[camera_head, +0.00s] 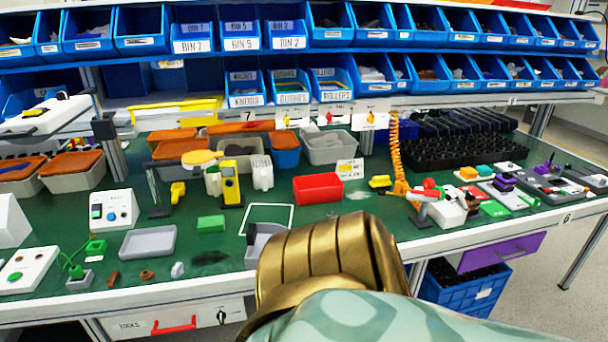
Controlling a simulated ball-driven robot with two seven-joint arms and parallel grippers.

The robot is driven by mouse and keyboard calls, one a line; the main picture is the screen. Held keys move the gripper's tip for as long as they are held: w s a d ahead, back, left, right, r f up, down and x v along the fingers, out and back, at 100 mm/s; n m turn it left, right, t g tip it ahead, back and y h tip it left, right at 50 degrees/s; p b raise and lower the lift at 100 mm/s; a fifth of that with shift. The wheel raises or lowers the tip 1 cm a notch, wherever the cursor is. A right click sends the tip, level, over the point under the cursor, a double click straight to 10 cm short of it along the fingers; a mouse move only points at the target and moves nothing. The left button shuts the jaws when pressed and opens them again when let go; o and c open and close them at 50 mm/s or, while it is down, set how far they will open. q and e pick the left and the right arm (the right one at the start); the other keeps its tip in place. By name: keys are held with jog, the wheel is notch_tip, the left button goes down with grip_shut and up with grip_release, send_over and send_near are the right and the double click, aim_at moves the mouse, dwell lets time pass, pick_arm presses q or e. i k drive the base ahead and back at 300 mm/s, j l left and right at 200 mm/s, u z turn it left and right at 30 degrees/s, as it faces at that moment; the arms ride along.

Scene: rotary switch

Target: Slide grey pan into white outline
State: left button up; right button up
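The white outline (247,219) is a square marked on the green bench top, left of centre; its inside looks bare. A shallow grey pan (148,242) lies flat on the mat left of the outline, apart from it, with a green block between them. Another grey piece with raised sides (254,241) is at the outline's near edge, partly hidden behind my gold and teal arm; I cannot tell its full shape. That arm comes in from the bottom right, and its gripper is not visible. My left gripper is not in view.
A green block (211,224) lies between pan and outline. A red bin (318,188) stands behind the outline on the right. A yellow meter (230,184) stands behind it. Small brown rings (147,274) lie near the front edge. A white box with buttons (108,210) stands left.

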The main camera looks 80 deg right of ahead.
aim_at(273, 241)
jog(key=j+z, duration=0.15)
jog(key=z, duration=2.2)
jog(key=l, duration=0.1)
